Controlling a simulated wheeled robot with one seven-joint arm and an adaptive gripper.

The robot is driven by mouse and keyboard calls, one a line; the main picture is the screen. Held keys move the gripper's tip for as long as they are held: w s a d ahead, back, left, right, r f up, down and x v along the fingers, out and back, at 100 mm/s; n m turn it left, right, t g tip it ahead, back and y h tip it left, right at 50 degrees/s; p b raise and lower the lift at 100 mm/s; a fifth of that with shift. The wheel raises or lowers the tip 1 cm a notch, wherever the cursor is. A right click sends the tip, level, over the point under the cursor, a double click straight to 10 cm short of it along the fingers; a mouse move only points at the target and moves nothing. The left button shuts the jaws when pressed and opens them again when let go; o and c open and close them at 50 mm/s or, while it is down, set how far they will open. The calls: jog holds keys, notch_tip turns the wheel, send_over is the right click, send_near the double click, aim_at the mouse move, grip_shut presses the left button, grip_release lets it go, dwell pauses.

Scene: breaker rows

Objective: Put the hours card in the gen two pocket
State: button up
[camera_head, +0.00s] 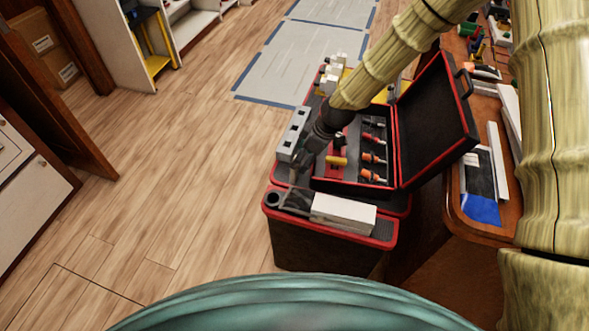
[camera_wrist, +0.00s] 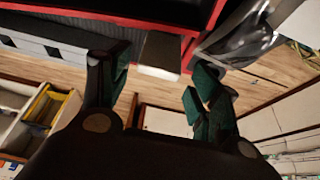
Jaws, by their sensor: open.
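My gripper (camera_head: 299,168) is over the left edge of a red-rimmed black case in the head view. In the wrist view its two dark green fingers (camera_wrist: 158,88) stand apart with a gap between them. A small grey-brown block with a pale end (camera_wrist: 162,52) shows beyond the gap, against the red rim; I cannot tell whether it is the hours card, and no finger visibly grips it. I cannot make out any hours card or a pocket marked gen two in either view. My arm hides part of the case.
The open toolbox lid (camera_head: 430,125) stands right of several orange-handled tools. A grey slotted strip (camera_head: 292,134) lies along the case's left side. A white box (camera_head: 343,213) and a dark ring (camera_head: 273,199) sit at the front. A wooden table (camera_head: 480,228) is at right. The left floor is clear.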

jog(key=shift+p+x, duration=0.4)
jog(key=shift+x, duration=2.75)
jog(key=shift+a, duration=0.1)
jog(key=shift+r, duration=0.1)
jog(key=c, duration=0.9)
jog(key=shift+o, duration=0.2)
